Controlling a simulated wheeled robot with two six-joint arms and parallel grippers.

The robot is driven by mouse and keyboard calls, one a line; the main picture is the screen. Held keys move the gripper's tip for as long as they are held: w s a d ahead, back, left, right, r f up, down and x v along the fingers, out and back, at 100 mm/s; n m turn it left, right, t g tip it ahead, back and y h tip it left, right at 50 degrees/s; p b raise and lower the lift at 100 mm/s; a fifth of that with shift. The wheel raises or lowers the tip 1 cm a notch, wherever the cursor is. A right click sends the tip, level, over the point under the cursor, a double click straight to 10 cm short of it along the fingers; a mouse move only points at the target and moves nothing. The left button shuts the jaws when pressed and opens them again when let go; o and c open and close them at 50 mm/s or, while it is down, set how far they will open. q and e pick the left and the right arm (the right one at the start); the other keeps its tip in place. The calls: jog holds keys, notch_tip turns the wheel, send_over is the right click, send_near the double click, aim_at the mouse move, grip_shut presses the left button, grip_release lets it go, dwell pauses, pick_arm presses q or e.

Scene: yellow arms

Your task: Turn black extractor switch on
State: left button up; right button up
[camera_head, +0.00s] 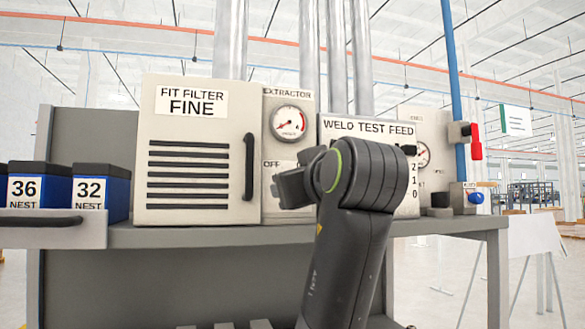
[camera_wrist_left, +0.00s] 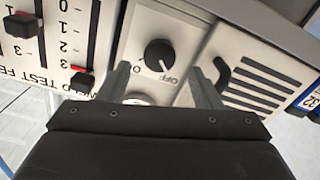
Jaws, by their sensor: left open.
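The black extractor switch (camera_wrist_left: 159,54) is a round knob on a light panel in the left wrist view, which is turned upside down. A small pale mark on the knob points towards the OFF label (camera_wrist_left: 174,80). My left gripper (camera_wrist_left: 164,72) is open and empty, its two fingers on either side of the knob in the picture; I cannot tell how far they are from the panel. In the head view my left gripper (camera_head: 287,187) is in front of the extractor panel (camera_head: 288,103) and hides the knob. My right gripper is not in view.
Left of the panel stands the filter box (camera_head: 190,205) with a protruding black handle (camera_head: 250,167). Right is the weld test feed panel (camera_head: 368,128) with red-tipped sliders (camera_wrist_left: 83,78). The extractor gauge (camera_head: 290,123) sits above. Blue bins (camera_head: 103,190) stand far left.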

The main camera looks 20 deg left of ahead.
pick_arm(q)
jog(key=p+x, duration=0.2)
jog(key=x, duration=0.2)
jog(key=shift+w+a, duration=0.2)
jog(key=shift+w, duration=0.1)
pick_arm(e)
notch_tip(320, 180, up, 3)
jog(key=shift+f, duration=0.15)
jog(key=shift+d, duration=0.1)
pick_arm(q)
jog(key=c, duration=1)
